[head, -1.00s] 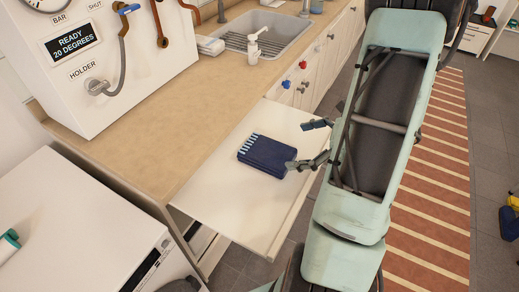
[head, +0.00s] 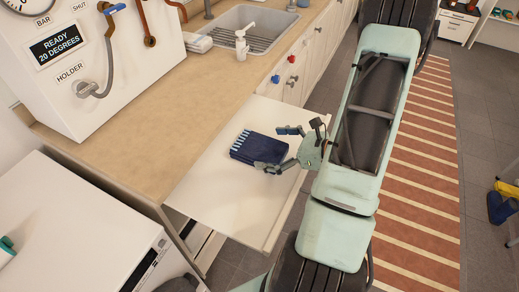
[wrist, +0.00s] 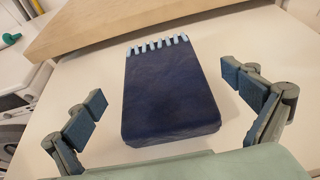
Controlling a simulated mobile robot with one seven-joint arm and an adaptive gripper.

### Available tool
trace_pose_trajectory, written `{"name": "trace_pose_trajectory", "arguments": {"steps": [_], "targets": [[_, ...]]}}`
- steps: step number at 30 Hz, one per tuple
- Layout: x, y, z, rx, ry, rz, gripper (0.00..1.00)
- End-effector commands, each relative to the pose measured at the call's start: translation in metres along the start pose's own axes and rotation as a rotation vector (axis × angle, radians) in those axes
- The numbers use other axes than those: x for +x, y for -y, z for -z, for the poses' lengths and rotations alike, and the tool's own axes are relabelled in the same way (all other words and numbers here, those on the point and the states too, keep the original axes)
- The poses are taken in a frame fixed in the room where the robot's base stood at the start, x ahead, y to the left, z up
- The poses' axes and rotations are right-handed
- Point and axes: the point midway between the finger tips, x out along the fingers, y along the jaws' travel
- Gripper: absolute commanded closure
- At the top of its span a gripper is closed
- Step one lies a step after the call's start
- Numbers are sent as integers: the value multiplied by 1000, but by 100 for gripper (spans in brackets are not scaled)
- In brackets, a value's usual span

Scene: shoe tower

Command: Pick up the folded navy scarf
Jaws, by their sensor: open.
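The folded navy scarf (head: 258,148) lies flat on a white pull-out board (head: 212,190) below the counter. It has a light blue fringe along one end. In the wrist view the scarf (wrist: 170,95) sits in the middle, fringe end away from me. My gripper (head: 279,149) is open at the scarf's right side in the head view. In the wrist view its fingers (wrist: 172,108) stand apart to the left and right of the scarf, with a gap on each side. In the head view one finger overlaps the scarf's near edge; I cannot tell whether it touches.
The beige counter (head: 150,130) runs along the board's back side, with a sink (head: 255,30) farther off. A white box with a display (head: 85,60) stands on it. A white machine (head: 70,225) is at lower left. Striped rug (head: 420,190) lies to the right.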

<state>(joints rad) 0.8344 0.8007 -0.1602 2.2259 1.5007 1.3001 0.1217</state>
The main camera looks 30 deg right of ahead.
Motion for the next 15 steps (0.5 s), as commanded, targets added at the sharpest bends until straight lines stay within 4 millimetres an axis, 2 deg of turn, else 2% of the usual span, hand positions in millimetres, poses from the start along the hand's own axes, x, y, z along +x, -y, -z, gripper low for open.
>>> {"name": "trace_pose_trajectory", "arguments": {"steps": [3, 6, 15], "targets": [[20, -1, -1, 0, -1, -5, 0], [30, 0, -1, 0, 0, -3, 0], [35, 1, 0, -1, 0, 0, 1]]}}
